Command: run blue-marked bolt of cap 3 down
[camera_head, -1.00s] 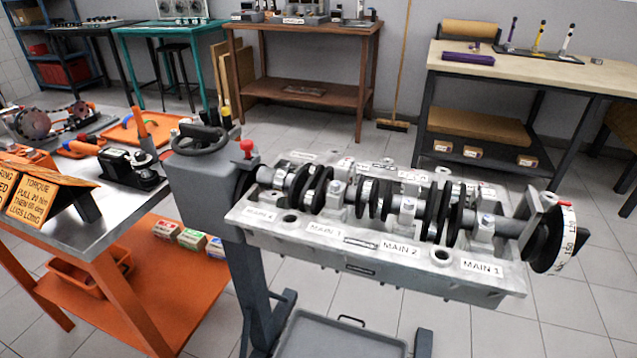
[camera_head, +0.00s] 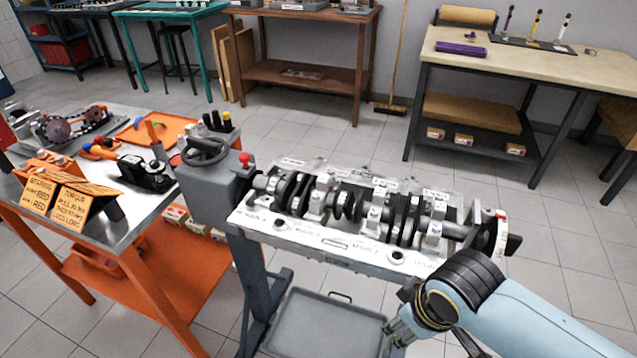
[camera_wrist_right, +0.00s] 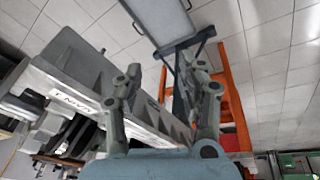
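The grey engine block (camera_head: 300,238) sits on its stand with the dark crankshaft (camera_head: 345,205) across it under several bearing caps. Cap 3 (camera_head: 317,203) is the cap behind the label that read MAIN 3 earlier. Its bolts are too small to tell any blue mark. My right gripper (camera_head: 397,333) is low in front of the block, near its right end, apart from cap 3 and partly hidden by my wrist. In the right wrist view its fingers (camera_wrist_right: 163,78) are spread with nothing between them, beside the block's side (camera_wrist_right: 85,75). My left gripper is out of view.
An orange-framed bench (camera_head: 122,228) at the left holds a folded torque sign (camera_head: 70,197) and tools. A grey tray (camera_head: 325,325) lies below.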

